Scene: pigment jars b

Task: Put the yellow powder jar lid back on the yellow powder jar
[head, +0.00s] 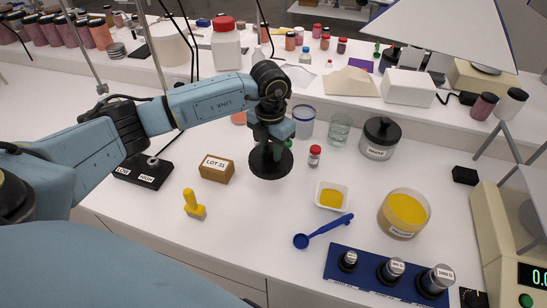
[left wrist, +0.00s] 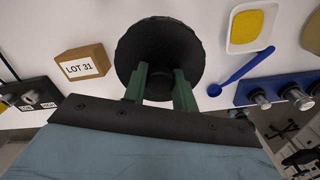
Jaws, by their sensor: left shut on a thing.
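The yellow powder jar (head: 400,232) stands upright and uncovered at the right, with yellow powder showing in its mouth; the left wrist view shows only a slice of it at the right edge (left wrist: 314,35). My left gripper (head: 269,150) is shut on a round black lid (head: 270,168), the yellow powder jar lid. In the left wrist view the green fingers of my left gripper (left wrist: 160,85) pinch the knob side of the lid (left wrist: 150,40), whose disc faces the table. The lid is left of the jar and apart from it. My right gripper is not in view.
A white dish of yellow powder (head: 332,197) and a blue spoon (head: 325,231) lie between lid and jar.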

